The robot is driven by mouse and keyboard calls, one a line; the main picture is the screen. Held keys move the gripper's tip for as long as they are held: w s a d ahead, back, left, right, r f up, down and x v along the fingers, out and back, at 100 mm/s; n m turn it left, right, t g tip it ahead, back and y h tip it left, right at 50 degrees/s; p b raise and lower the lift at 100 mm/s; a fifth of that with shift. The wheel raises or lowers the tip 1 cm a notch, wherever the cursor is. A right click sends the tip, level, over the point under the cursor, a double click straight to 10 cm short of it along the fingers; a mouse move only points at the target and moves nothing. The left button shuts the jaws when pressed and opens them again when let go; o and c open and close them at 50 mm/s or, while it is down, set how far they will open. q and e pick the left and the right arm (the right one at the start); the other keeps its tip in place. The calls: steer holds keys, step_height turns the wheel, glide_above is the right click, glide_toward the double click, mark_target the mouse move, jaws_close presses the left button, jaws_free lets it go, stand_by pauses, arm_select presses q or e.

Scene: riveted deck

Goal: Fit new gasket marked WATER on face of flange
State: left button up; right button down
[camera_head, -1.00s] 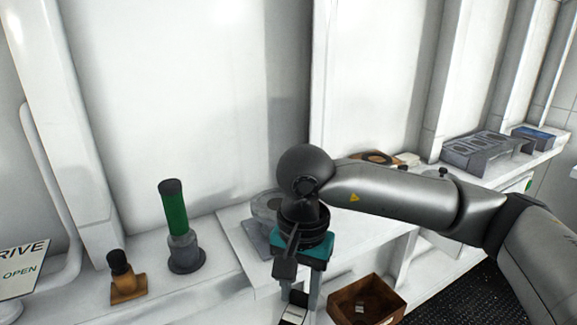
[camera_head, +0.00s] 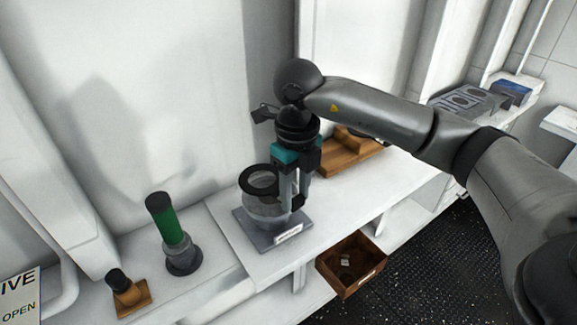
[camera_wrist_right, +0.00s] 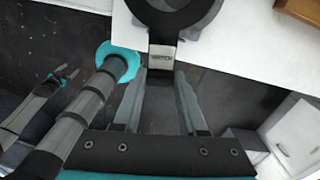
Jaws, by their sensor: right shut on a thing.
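My right gripper (camera_head: 291,200) is shut on the tab of a black ring gasket (camera_head: 246,186). In the right wrist view the gasket (camera_wrist_right: 150,14) shows at the top, and its pale tab label (camera_wrist_right: 162,58) lies between my fingers (camera_wrist_right: 160,85); the lettering is too small to read surely. The gasket is held over the grey flange (camera_head: 262,212), a round body on a square base plate with a white label. Whether gasket and flange touch, I cannot tell. My fingers partly hide the flange's right side. My left gripper does not show in the head view.
A wooden bin (camera_head: 326,272) with a small pale item inside is in front of the shelf (camera_head: 375,190). A wooden block (camera_head: 345,158) stands behind my gripper. A grey rack and blue box (camera_head: 512,92) are far right.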

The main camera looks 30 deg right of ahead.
steer(key=shift+w+d+r+m, duration=0.25)
steer(key=shift+w+r+m, duration=0.1)
steer(key=shift+m, duration=0.55)
steer(key=shift+s+f, duration=0.1)
steer(key=shift+s, duration=0.05)
steer(key=shift+f+b, duration=2.1)
steer(key=shift+f, duration=0.4)
steer(key=shift+f+b, duration=0.9)
steer(key=shift+b, duration=0.1)
steer(key=shift+c, duration=1.9)
jaws_free()
